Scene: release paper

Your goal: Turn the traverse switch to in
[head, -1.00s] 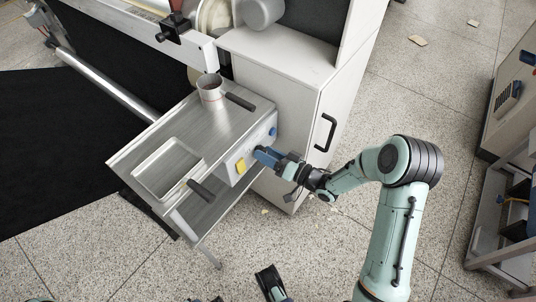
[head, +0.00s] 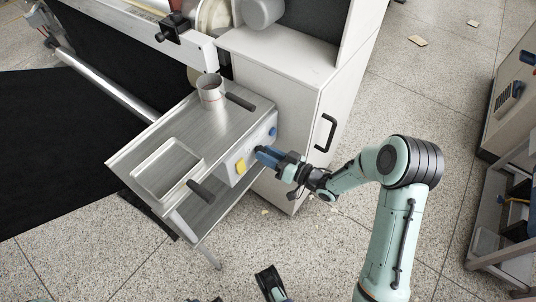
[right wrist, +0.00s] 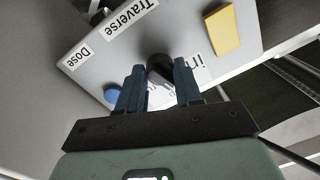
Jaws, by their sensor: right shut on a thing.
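The traverse switch (right wrist: 160,66) is a dark knob on a light grey panel (right wrist: 78,62), between a "Traverse" label and a label reading "in" in the right wrist view. My right gripper (head: 262,153) reaches the panel's front from the right in the head view. Its blue fingers are shut on the knob, one on each side. In the head view the gripper hides the knob. Which way the knob points is hard to tell.
A yellow button (right wrist: 223,30) and a blue button (right wrist: 111,93) sit on the panel near the fingers. A metal table (head: 160,135) with dark handles, a cup (head: 210,90) and a shallow tray (head: 168,168) adjoins it. A white cabinet (head: 285,110) stands close behind. Open floor lies to the right.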

